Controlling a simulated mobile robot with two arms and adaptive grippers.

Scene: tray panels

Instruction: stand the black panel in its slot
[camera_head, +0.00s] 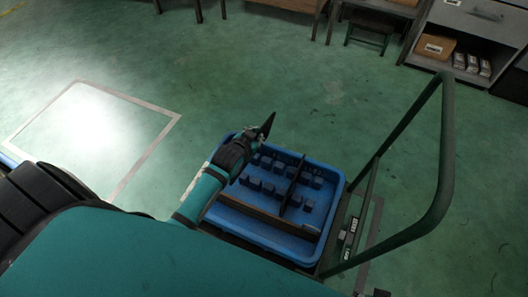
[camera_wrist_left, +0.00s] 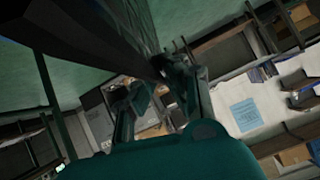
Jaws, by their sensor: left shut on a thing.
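The black panel (camera_head: 267,124) shows as a thin dark piece at the tip of my left gripper (camera_head: 255,136), above the far left edge of the blue tray (camera_head: 336,197). My left gripper is shut on it. In the left wrist view the panel (camera_wrist_left: 100,38) runs dark from the upper left to between the fingers of my left gripper (camera_wrist_left: 158,88). The tray holds rows of small dark blocks (camera_head: 268,189) with gaps between them. A thin dark panel (camera_head: 293,183) stands across the tray among the blocks. My right gripper is not in view.
A long brown-topped strip (camera_head: 268,216) lies along the tray's near side. A dark green cart handle (camera_head: 444,150) rises to the right of the tray. Shelving with a cardboard box (camera_head: 434,46) stands at the back right. The green floor beyond the tray is clear.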

